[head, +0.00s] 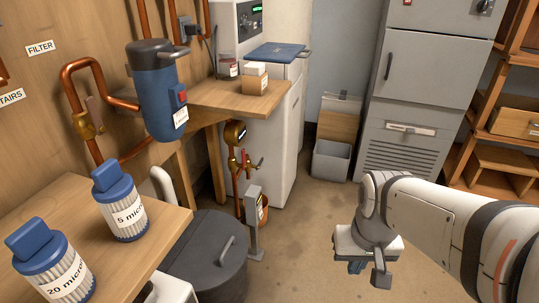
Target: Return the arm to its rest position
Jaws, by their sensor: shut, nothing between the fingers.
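My arm comes in from the right side of the head view, and my gripper (357,268) points down at its end, over the bare floor. The gripper is shut and holds nothing. Its fingertips are small in the picture and partly hidden by the gripper's own body. It touches nothing that I can see.
Two blue-capped filter cartridges, "5 micron" (122,206) and "20 micron" (55,268), stand on the wooden bench (158,222). A dark lidded bin (208,262), a grey post (254,222) and a grey open bin (332,162) stand on the floor (300,232), which is clear around my gripper.

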